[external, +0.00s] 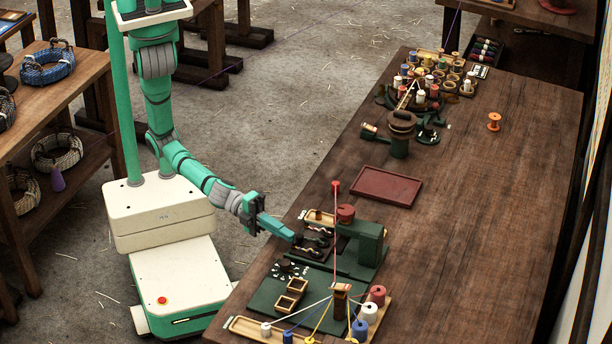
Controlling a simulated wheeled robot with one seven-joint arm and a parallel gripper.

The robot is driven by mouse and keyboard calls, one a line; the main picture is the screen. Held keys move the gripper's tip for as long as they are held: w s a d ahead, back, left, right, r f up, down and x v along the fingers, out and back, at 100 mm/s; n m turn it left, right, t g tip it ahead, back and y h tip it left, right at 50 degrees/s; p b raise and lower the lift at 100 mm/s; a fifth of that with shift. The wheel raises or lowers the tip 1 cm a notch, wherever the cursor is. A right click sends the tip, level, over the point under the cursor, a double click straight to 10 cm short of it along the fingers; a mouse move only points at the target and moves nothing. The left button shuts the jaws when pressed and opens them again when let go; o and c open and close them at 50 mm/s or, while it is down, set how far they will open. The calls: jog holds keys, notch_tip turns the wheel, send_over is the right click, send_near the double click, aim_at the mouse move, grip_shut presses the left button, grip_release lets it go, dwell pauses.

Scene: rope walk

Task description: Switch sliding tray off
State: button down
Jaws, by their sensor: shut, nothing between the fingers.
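My gripper (289,236) is shut and empty. It reaches over the near left edge of the workbench, low beside a small wooden tray (318,216) and some dark curved pieces (312,242). I cannot tell whether it touches them. A dark green machine (363,240) with a red-brown round top (346,212) stands just right of the gripper. I cannot tell for sure which part is the sliding tray or its switch. A flat red-brown tray (387,187) lies apart, farther up the bench.
A green board with small wooden boxes (291,286) lies in front, with coloured spools (368,312) and strung threads below. The bench's right side (480,220) is mostly clear.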

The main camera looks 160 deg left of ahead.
dwell(0.3)
jog(key=shift+s+d, duration=0.25)
jog(key=shift+d, duration=0.35)
jog(key=d, duration=0.1)
jog(key=s+d, duration=0.1)
jog(key=shift+s+d, duration=0.2)
jog(key=shift+d, duration=0.2)
jog(key=v, duration=0.9)
jog(key=shift+s+d, duration=0.1)
jog(key=shift+s, duration=0.05)
